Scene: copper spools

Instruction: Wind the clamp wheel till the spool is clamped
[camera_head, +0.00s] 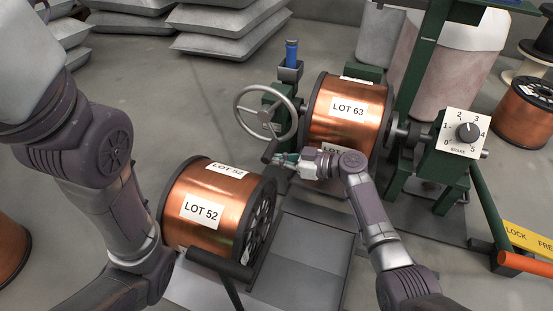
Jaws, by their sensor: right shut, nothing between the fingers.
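The grey clamp wheel (242,113) stands upright on the green stand at the left end of the LOT 63 copper spool (347,108). A dark knob (269,151) shows at the wheel's lower rim. My right gripper (286,159) is shut and empty beside this knob, just below the wheel and in front of the spool; I cannot tell whether it touches the knob. The spool sits between the wheel's stand and the brake side. My left arm crosses the left of the view, but its gripper does not show.
A LOT 52 spool (206,208) lies at front centre near a black handle bar (218,263). The brake dial (468,131) and an orange lever (528,263) by a yellow LOCK/FREE plate (530,238) are at right. Grey sacks (232,28) are stacked behind. Floor left of the wheel is clear.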

